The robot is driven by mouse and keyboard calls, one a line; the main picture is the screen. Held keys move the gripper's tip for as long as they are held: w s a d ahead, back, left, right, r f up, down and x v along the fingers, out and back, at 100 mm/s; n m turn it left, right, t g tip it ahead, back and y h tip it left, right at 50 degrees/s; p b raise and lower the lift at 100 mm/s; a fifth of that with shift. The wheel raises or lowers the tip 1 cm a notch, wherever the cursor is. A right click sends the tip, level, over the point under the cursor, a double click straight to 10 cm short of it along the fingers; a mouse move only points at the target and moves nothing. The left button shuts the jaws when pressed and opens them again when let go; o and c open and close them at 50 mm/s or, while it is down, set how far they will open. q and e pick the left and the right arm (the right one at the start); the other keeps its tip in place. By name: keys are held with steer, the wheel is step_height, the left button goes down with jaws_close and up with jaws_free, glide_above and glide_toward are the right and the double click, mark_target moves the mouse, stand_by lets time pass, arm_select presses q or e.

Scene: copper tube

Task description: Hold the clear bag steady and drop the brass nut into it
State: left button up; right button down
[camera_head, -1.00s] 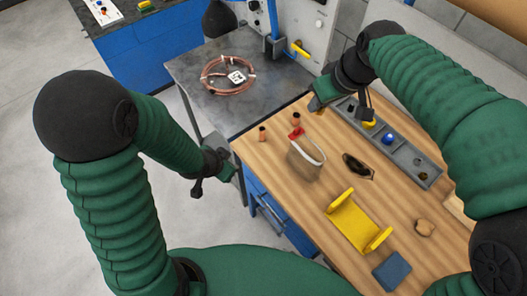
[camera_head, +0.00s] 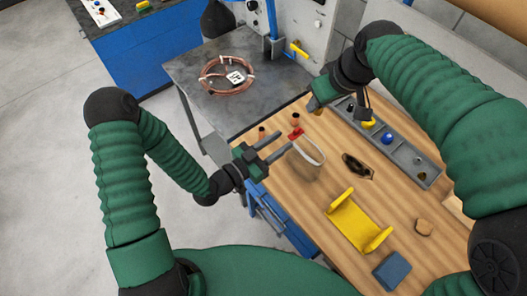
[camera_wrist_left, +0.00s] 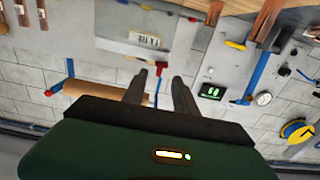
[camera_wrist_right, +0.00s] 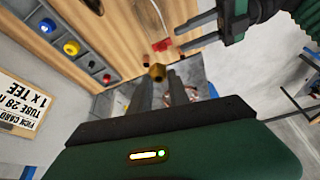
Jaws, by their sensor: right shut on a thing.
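The clear bag (camera_head: 305,162) stands on the wooden bench, with a pale looped rim and a red piece (camera_head: 296,134) at its far left edge. My left gripper (camera_head: 280,145) is open and empty, its two fingers pointing at the bag's left side. Those fingers also show apart in the right wrist view (camera_wrist_right: 180,35). My right gripper (camera_head: 316,107) is above the bench, beyond the bag. In the right wrist view it is shut on the brass nut (camera_wrist_right: 157,72), at its fingertips. The nut is hard to make out in the head view.
A grey compartment tray (camera_head: 405,155) holds small parts on the right. A yellow stand (camera_head: 353,222), a blue block (camera_head: 392,270) and a dark item (camera_head: 357,166) lie on the bench. Copper fittings (camera_head: 262,132) stand near the left gripper. A copper coil (camera_head: 215,87) lies on the grey table.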

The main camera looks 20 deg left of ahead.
mark_target(293, 133)
arm_select(q)
steer(key=x, duration=0.4)
steer(key=shift+w+d, duration=0.2)
steer(key=shift+w, duration=0.1)
steer(key=shift+c, duration=0.2)
jaws_close()
